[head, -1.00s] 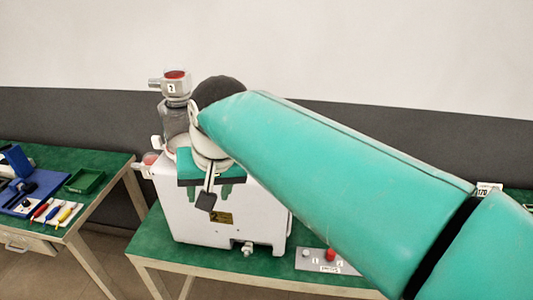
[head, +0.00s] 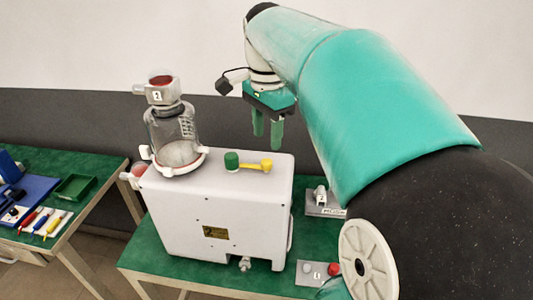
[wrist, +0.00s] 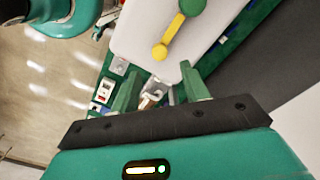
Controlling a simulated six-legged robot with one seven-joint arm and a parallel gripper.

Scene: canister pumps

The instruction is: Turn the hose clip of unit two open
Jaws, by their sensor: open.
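Unit two is a white box (head: 222,218) with a plate marked 2, on the green table. A clear canister (head: 178,138) with a grey cap marked 2 stands on its left top. A green knob with a yellow lever (head: 252,165) is on its top right; the lever points right, and it also shows in the wrist view (wrist: 172,33). I cannot tell for certain which part is the hose clip. My gripper (head: 267,138) is open and empty, fingers down, raised above the box's back right and apart from the lever. Its green fingers (wrist: 160,78) also show in the wrist view.
A grey stand with a white fitting (head: 323,203) is right of the box, seen between my fingers in the wrist view (wrist: 151,93). A plate with a red button (head: 319,272) lies in front of it. A side table (head: 98,163) at left holds a green tray and tools.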

